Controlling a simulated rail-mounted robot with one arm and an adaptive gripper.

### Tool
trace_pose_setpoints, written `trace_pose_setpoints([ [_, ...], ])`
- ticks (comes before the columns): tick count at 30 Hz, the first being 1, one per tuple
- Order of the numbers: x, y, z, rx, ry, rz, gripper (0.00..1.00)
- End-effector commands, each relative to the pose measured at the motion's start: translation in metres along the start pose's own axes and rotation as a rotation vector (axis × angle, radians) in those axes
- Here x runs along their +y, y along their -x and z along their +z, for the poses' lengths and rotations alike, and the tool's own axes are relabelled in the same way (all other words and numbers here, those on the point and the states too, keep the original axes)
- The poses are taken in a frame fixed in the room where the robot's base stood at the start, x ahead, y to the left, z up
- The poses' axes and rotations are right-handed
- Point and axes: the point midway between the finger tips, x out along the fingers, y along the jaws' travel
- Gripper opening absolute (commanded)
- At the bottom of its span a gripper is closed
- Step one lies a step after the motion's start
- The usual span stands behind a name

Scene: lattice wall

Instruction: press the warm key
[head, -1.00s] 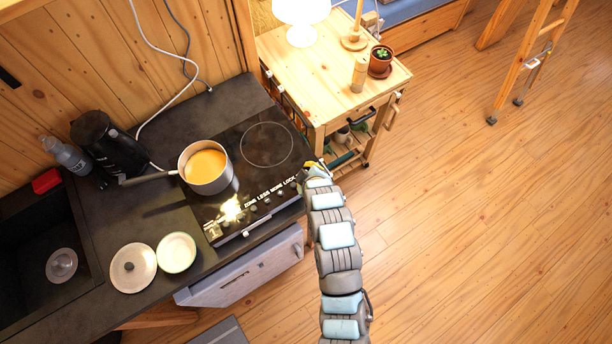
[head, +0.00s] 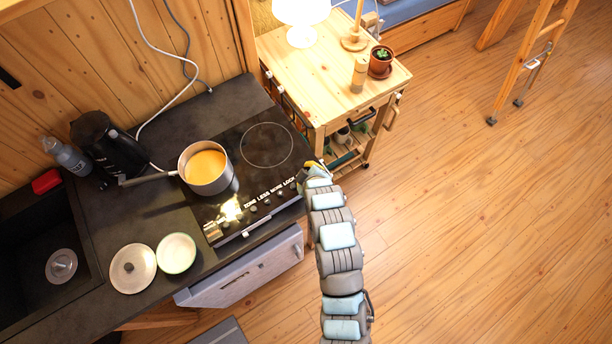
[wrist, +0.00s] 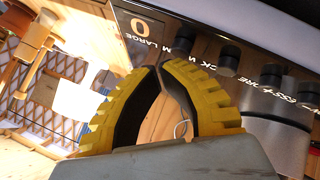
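The black hob (head: 240,140) has a control strip with a row of small keys (head: 265,202) along its front edge; ZONE, LESS, MORE and LOCK are legible. In the wrist view, black round keys (wrist: 229,57) stand on the strip beside white lettering. I cannot tell which key is the warm key; part of the lettering is hidden. My gripper (head: 308,168) is at the right end of the strip. Its yellow fingers (wrist: 159,70) meet at the tips, with nothing visible between them, close to the keys.
A pot (head: 205,180) of orange liquid stands on the hob. A lid (head: 133,268) and a bowl (head: 176,253) lie on the counter at left. A wooden cart (head: 325,85) with a lamp (head: 300,20) stands just behind my gripper.

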Motion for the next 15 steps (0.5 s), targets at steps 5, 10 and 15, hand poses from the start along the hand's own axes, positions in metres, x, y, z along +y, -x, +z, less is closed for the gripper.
trace_pose_setpoints([
  [5, 0.0037, 0.005, -0.0036, 0.0, 0.0, 0.001, 0.0],
  [10, 0.0035, 0.005, -0.0035, 0.0, 0.0, 0.0, 0.0],
  [15, 0.0041, 0.0057, -0.0042, 0.0, 0.001, 0.0, 0.0],
])
